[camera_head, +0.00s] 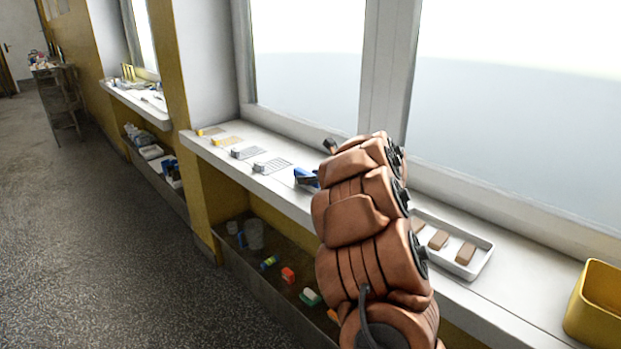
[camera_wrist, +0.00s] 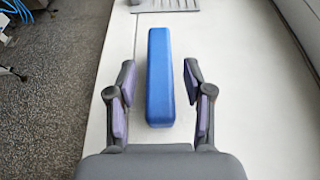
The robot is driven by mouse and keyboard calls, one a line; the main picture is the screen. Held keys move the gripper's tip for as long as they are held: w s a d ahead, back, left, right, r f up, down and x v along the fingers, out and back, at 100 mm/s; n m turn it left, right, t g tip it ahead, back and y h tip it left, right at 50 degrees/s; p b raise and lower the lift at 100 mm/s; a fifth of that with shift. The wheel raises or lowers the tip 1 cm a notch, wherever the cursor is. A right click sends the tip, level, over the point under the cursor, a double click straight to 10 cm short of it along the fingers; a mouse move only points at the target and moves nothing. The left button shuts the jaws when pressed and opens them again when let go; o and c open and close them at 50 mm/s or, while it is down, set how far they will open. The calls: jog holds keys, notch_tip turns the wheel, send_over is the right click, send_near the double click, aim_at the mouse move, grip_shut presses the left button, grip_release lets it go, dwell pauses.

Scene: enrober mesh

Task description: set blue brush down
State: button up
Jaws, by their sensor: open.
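The blue brush (camera_wrist: 160,78) shows in the wrist view as a long blue block over the white sill (camera_wrist: 230,100), and it appears to rest on it. My gripper (camera_wrist: 158,76) is open around it, one finger on each side. A gap shows between the brush and each finger. In the head view, a blue piece (camera_head: 306,178) shows on the sill just left of my arm. My gripper is mostly hidden there behind the arm.
Grey mesh pieces (camera_head: 269,166) lie on the sill to the left. A white tray (camera_head: 482,265) with brown blocks and a yellow bin (camera_head: 597,305) stand to the right. Window panes border the sill. A lower trough (camera_head: 262,285) holds several small items.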

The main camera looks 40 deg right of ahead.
jog(key=shift+r, duration=0.2)
jog(key=b+v, duration=0.1)
jog(key=v, duration=1.1)
